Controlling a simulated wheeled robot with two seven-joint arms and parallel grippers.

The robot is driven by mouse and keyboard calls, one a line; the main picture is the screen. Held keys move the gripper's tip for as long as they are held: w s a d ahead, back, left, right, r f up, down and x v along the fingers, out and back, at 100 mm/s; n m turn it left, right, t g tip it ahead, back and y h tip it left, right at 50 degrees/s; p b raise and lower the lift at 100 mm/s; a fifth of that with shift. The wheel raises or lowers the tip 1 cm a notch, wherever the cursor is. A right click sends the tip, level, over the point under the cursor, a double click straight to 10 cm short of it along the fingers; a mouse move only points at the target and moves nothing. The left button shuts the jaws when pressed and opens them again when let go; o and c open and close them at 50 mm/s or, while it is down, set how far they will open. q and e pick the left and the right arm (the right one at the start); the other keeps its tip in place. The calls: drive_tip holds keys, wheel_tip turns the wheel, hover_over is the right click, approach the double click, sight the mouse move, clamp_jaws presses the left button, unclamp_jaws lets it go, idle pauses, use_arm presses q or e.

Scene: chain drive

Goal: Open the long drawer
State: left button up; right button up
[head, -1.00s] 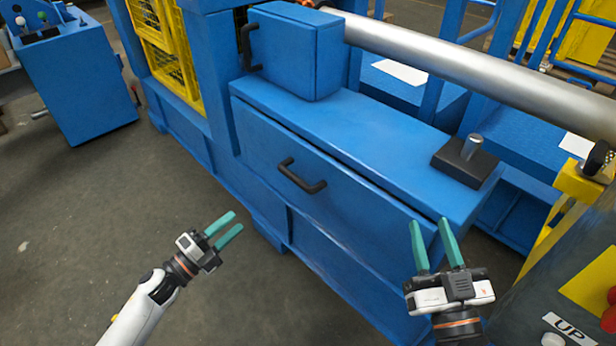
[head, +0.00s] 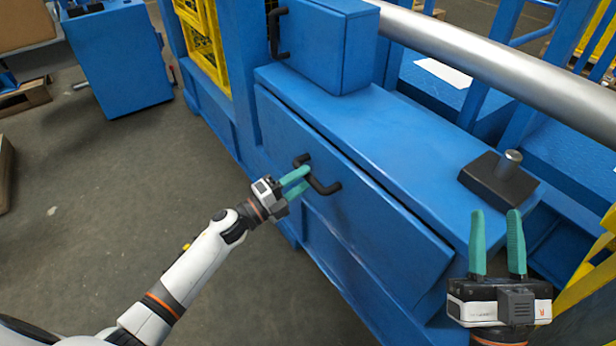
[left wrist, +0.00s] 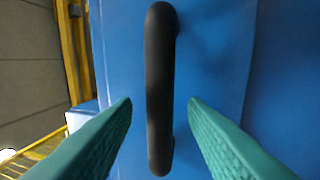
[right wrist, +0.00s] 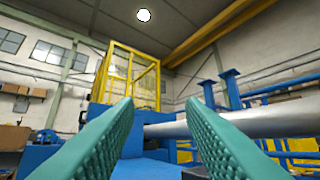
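The long drawer (head: 350,205) is a wide blue front in the blue machine, with a black bar handle (head: 325,184). Its top edge stands slightly proud of the body, with a dark gap behind it. My left gripper (head: 302,182) is open at the handle. In the left wrist view the handle (left wrist: 160,90) runs upright between the two teal fingers (left wrist: 160,125), with a gap on each side. My right gripper (head: 498,230) is open and empty, at the lower right in front of the machine. In the right wrist view nothing is between its fingers (right wrist: 160,120).
A smaller blue box (head: 325,45) with a black handle sits above the drawer. A dark block with a metal pin (head: 499,178) stands on the blue top. A thick metal roller (head: 490,60) crosses behind. Open floor (head: 130,220) lies to the left.

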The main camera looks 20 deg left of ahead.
use_arm(q)
drive_tip(key=shift+x, duration=1.15)
use_arm(e)
drive_tip(key=shift+s+r+t, duration=0.4)
drive_tip(key=shift+r+t, duration=0.05)
drive_tip(key=shift+t, duration=0.05)
use_arm(q)
clamp_jaws()
drive_tip(key=shift+s+a, duration=0.1)
